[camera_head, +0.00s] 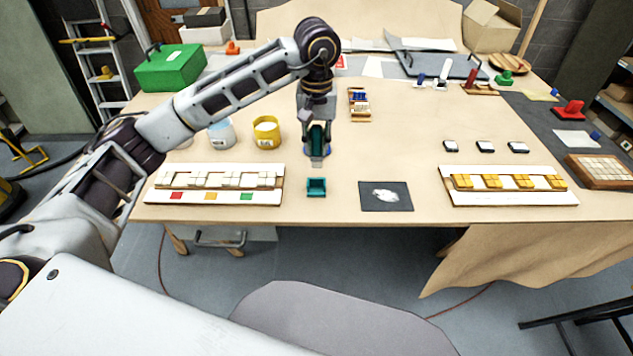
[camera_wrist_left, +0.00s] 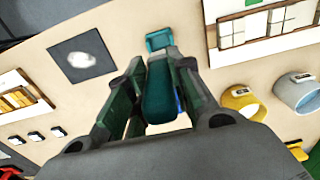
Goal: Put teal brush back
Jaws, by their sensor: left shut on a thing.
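The teal brush (camera_head: 316,136) is in my left gripper (camera_head: 317,146), which is shut on it and points down over the table. A pale tip shows below the fingers, toward a small teal open holder (camera_head: 316,188) near the table's front edge. The brush is above and behind this holder, apart from it. In the left wrist view the brush (camera_wrist_left: 159,92) lies between the fingers, and the teal holder (camera_wrist_left: 158,40) shows just beyond its end. The holder's inside looks empty. My right gripper is not in view.
A blue rim shows behind the gripper, partly hidden. A yellow pot (camera_head: 267,133) and a pale blue pot (camera_head: 221,134) stand to its left. A tile panel (camera_head: 215,198) lies front left, a dark mat (camera_head: 386,197) right of the holder, and another panel (camera_head: 508,198) farther right.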

